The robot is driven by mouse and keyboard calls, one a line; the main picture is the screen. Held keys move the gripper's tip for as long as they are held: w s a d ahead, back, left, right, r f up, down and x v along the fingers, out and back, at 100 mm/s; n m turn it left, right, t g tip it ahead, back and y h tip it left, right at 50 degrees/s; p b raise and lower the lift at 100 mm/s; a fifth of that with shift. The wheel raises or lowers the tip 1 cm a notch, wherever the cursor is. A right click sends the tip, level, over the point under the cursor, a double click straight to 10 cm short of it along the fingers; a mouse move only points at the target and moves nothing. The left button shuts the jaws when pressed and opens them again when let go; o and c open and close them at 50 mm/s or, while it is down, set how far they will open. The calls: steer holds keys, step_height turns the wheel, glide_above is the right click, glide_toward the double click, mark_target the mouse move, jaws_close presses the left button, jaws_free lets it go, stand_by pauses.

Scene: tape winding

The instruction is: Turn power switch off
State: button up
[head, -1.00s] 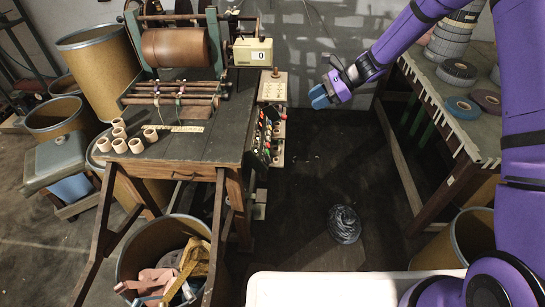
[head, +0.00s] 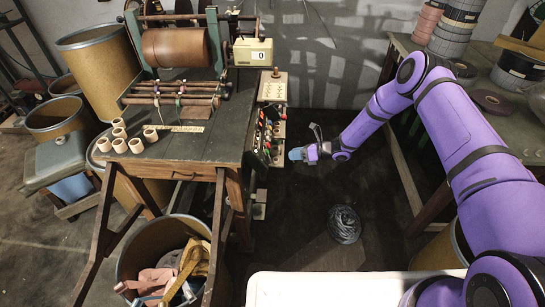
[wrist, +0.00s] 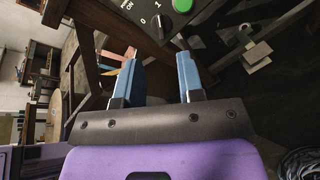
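The power switch (wrist: 158,27) is a dark rotary knob at the top of the wrist view, beside printed 0 and 1 marks and a "POWER ON" label. It sits on a dark control panel (wrist: 200,18), near a green button (wrist: 183,5). Its exact pointer direction is too small to tell. The panel also shows in the head view (head: 265,134), on the right side of the workbench. My gripper (wrist: 157,62), with two blue fingers, is open and empty, apart from the switch. In the head view my gripper (head: 296,154) is right of the panel.
The wooden workbench (head: 215,140) carries a winding machine (head: 175,47), a counter box (head: 253,52) and several small rings. A second table (head: 400,75) stands at right. A dark coil (head: 344,224) lies on the floor below my gripper.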

mark_target(268, 159)
steer(key=x, duration=0.9)
steer(key=shift+a, duration=0.35)
steer(key=shift+f, duration=0.15)
jaws_close()
